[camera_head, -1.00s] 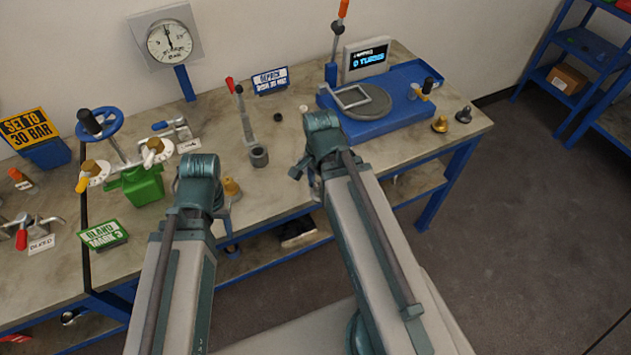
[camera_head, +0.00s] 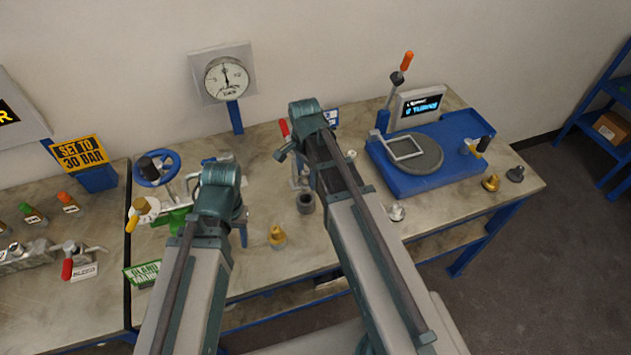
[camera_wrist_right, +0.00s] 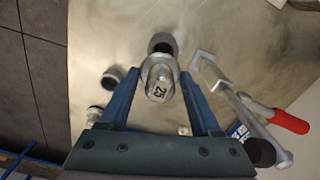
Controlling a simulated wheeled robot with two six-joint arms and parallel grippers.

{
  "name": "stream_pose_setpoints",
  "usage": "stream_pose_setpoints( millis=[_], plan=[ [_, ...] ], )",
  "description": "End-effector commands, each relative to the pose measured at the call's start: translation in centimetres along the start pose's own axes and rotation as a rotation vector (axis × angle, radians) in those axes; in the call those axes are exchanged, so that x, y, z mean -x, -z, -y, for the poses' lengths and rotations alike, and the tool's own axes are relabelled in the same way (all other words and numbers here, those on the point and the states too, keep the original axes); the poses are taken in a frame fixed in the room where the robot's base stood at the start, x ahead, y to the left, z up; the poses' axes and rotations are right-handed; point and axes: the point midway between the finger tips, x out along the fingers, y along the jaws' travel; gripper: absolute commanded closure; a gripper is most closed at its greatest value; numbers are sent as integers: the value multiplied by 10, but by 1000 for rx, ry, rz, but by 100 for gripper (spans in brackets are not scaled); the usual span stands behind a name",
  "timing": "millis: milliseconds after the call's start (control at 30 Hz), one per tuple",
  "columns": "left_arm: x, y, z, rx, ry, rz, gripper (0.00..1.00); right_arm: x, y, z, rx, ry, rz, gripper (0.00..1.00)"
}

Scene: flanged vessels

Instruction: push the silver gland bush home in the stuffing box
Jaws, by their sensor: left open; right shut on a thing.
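My right gripper (camera_wrist_right: 160,75) is shut on a silver flanged piece (camera_wrist_right: 160,86) marked 25, which I take for the silver gland bush. Just beyond it in the right wrist view is a grey open-topped cylinder (camera_wrist_right: 162,43), likely the stuffing box. In the head view this cylinder (camera_head: 305,203) stands upright on the bench beside my right arm. The bush overlaps its near rim in the wrist view; I cannot tell the height gap. The held bush is hidden in the head view. My left gripper (camera_head: 238,228) is open, its fingers mostly hidden behind its wrist.
A dark ring (camera_wrist_right: 112,77) and another silver piece (camera_head: 397,212) stand nearby. A brass piece (camera_head: 277,236) stands between my arms. A blue fixture (camera_head: 420,170) is at the right, a handwheel (camera_head: 156,168) at the left.

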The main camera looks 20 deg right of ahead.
Motion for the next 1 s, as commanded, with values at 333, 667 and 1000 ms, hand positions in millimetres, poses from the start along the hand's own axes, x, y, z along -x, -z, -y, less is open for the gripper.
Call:
stream_pose_setpoints(
  millis=[333,667,1000],
  plan=[
    [1,0,0,0,0,0,50,1,-1,3,-1,0,0,100],
    [-8,0,-1,0,0,0,50,-8,-1,3,-1,0,0,100],
    [-38,2,-4,1,0,0,50,-38,-1,3,-1,0,0,100]
  ],
)
